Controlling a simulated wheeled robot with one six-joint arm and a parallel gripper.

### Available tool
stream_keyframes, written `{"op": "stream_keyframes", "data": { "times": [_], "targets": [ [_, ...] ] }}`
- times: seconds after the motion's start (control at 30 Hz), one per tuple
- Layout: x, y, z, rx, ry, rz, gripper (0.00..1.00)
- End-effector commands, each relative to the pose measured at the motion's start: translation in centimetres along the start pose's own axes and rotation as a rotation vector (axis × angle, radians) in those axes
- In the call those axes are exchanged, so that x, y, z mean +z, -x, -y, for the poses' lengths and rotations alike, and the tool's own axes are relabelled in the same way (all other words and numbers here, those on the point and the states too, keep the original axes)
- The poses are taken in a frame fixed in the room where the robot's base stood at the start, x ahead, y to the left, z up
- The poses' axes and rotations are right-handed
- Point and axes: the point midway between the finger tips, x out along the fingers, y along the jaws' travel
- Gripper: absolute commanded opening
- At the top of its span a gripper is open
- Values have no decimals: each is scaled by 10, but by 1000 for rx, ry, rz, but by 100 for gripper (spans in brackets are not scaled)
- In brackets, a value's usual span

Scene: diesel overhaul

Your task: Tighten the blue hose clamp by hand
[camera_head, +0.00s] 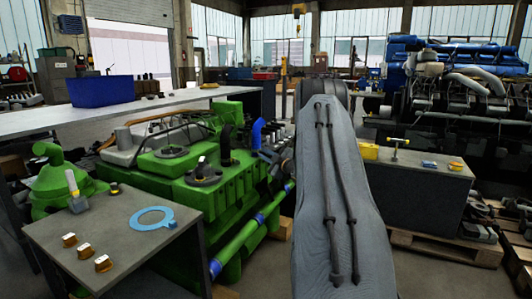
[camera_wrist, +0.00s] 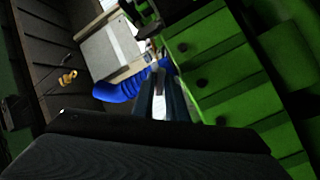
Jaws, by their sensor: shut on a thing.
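A blue hose (camera_head: 257,133) stands at the right part of the green engine (camera_head: 215,190). In the wrist view, the blue hose (camera_wrist: 120,90) lies just left of my fingertips, beside the green engine side (camera_wrist: 220,80). My gripper (camera_wrist: 161,68) has its two dark fingers close together, shut on a small part at the right end of the hose. That part is mostly hidden and dark, so I cannot make out the clamp's band or screw. In the head view my own arm covers much of the middle, and the fingertips are not clear there.
A grey cabinet (camera_head: 425,198) with a yellow box (camera_head: 369,151) stands right of my arm. A long bench (camera_head: 120,116) runs behind the engine.

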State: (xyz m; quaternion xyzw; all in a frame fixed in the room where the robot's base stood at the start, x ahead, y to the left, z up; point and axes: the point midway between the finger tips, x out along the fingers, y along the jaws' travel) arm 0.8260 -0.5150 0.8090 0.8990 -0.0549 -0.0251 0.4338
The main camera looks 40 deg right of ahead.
Motion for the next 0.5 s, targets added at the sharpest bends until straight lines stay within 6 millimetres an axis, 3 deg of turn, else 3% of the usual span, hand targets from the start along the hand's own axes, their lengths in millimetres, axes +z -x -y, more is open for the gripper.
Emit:
{"op": "stream_keyframes", "data": {
  "times": [0.5],
  "targets": [
    [2, 2, 4, -2, -494, 7, 0]
  ]
}}
